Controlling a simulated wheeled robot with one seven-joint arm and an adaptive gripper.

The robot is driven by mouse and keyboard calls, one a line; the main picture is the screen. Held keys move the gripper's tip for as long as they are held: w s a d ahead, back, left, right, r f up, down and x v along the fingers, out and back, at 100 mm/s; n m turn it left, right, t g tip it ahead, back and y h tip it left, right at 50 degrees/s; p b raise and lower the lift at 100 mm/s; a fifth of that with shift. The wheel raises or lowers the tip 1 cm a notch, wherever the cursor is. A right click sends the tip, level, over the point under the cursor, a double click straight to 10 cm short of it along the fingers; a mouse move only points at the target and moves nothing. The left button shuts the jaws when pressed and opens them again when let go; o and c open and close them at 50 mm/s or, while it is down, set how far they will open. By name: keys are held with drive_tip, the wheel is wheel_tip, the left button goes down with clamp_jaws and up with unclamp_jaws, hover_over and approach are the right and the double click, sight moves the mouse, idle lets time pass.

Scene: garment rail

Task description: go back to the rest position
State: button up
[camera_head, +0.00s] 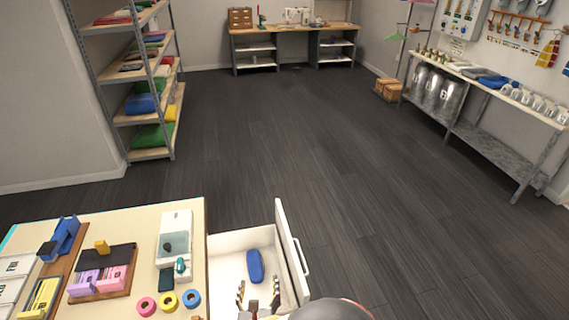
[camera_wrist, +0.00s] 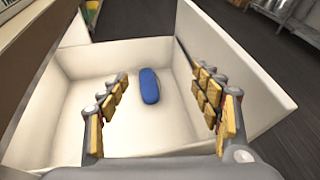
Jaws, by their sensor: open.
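My gripper (camera_wrist: 162,115) is open and empty, its two yellow-padded fingers spread apart in the wrist view. It hangs over the white open drawer. In the head view the fingertips of my gripper (camera_head: 257,296) show at the bottom, over the near part of the drawer (camera_head: 228,243). A blue oblong object (camera_wrist: 149,86) lies on the drawer floor, beyond and between the fingers, apart from them. It also shows in the head view (camera_head: 255,266).
A worktable (camera_head: 140,222) with coloured tape rolls and a white basin (camera_head: 175,237) stands left of the drawer. The drawer's front panel (camera_head: 291,250) stands out on the right. Dark floor (camera_head: 290,150) is clear beyond. A shelf rack (camera_head: 150,100) stands back left.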

drive_tip(key=d+r+m+g+h, duration=0.35)
drive_tip(key=d+r+m, duration=0.5)
drive_tip(key=d, duration=0.35)
drive_tip(key=d+r+m+g+h, duration=0.2)
drive_tip(key=d+r+m+h, duration=0.3)
drive_tip(key=d+r+m, duration=0.6)
drive_tip(key=s+d+r+m+g+y, duration=0.3)
drive_tip(key=s+d+m+g, duration=0.2)
drive_tip(key=s+d+m, duration=0.5)
drive_tip(key=s+a+r+m+t+y, duration=0.2)
drive_tip(key=s+a+r+m+y, duration=0.35)
drive_tip(key=s+r+m, duration=0.2)
wheel_tip(320, 180, down, 7)
drive_tip(key=b, duration=0.6)
drive_tip(key=shift+w+a, duration=0.25)
drive_tip(key=shift+a, duration=0.1)
drive_tip(key=shift+c, duration=0.7)
